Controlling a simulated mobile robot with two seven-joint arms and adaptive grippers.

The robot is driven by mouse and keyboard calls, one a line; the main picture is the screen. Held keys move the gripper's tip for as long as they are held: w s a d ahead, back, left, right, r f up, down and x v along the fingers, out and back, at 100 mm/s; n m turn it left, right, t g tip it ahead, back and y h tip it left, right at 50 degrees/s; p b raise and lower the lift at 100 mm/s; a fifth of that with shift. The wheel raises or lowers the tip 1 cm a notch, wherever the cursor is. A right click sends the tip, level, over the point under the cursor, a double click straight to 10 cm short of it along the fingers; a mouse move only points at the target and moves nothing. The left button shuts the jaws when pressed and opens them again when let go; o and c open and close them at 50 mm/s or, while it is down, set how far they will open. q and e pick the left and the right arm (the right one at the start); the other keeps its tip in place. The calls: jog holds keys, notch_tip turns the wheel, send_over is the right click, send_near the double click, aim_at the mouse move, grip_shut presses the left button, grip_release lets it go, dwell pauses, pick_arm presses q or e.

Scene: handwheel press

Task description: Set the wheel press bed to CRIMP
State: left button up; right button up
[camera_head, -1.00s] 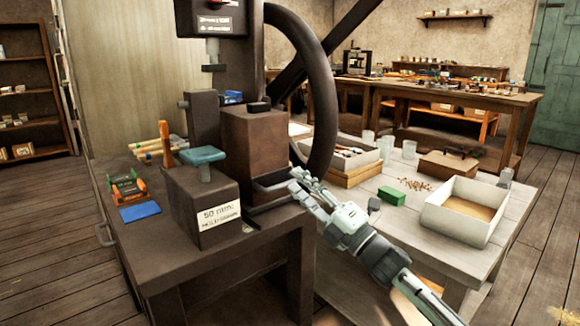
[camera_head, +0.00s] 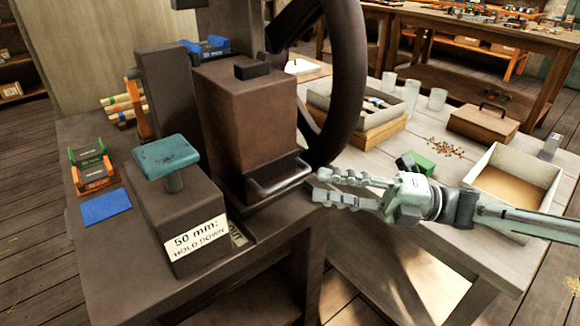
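The wheel press stands on a dark bench, with part of its large dark handwheel (camera_head: 347,90) at the upper right and a brown block (camera_head: 245,130) below. A metal bar handle (camera_head: 280,182) sits at the foot of that block. A teal-topped button (camera_head: 166,154) stands on a dark box labelled "50 mm: HOLD DOWN". A partly hidden label (camera_head: 238,235) lies beside the box. No CRIMP marking is readable. My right gripper (camera_head: 318,185) is open and empty, its two fingers pointing left, just right of the handle and apparently apart from it. My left gripper is out of view.
A pale table on the right holds a cream tray (camera_head: 500,165), a small green box (camera_head: 418,168), a brown case (camera_head: 483,122) and glasses.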

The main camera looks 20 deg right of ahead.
aim_at(290, 177)
jog(key=x, duration=0.6)
jog(key=shift+r+p, duration=0.2)
jog(key=shift+p, duration=0.1)
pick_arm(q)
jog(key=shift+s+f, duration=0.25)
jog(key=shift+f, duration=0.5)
pick_arm(e)
jog(key=shift+w+a, duration=0.2)
jog(key=shift+a, duration=0.3)
grip_shut()
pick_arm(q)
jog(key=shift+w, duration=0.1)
